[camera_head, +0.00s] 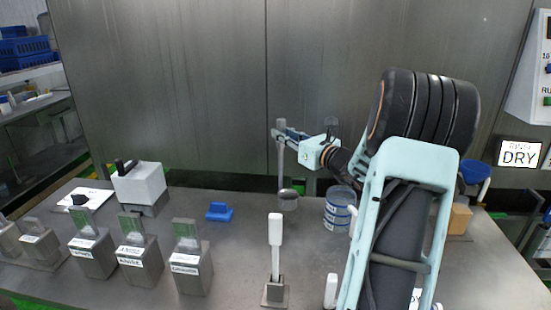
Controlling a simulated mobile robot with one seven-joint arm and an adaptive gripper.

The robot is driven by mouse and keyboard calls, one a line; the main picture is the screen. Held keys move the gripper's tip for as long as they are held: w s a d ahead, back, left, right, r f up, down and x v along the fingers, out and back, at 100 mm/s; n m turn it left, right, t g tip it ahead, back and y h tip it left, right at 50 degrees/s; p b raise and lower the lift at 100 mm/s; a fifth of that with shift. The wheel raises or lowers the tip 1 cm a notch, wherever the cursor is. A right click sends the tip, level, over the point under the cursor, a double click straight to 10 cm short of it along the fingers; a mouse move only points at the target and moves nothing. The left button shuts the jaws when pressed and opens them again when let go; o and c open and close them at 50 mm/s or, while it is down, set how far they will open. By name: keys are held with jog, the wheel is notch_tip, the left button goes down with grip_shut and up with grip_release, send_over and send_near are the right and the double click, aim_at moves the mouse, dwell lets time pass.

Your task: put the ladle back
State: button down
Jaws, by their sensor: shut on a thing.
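My gripper (279,134) is shut on the upper handle of the ladle (281,160), above the middle of the metal table. The ladle hangs about upright, its grey handle up and its small round cup (288,199) at the bottom. The cup is left of a clear tub with blue bands (339,212) and looks apart from it. I cannot tell whether the cup touches the table.
A white-handled tool (275,232) stands upright in a small grey base in front. A blue block (219,212), a grey-white box (139,187) and several labelled grey holders (190,272) are at left. A tan block (459,219) is at right. A metal wall stands behind.

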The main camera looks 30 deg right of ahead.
jog(key=w+f, duration=0.4)
jog(key=f, duration=0.4)
jog(key=shift+w+f, duration=0.25)
jog(key=shift+f, duration=0.1)
jog(key=shift+a, duration=0.1)
jog(key=shift+f, duration=0.15)
jog(key=c, duration=1.8)
grip_release()
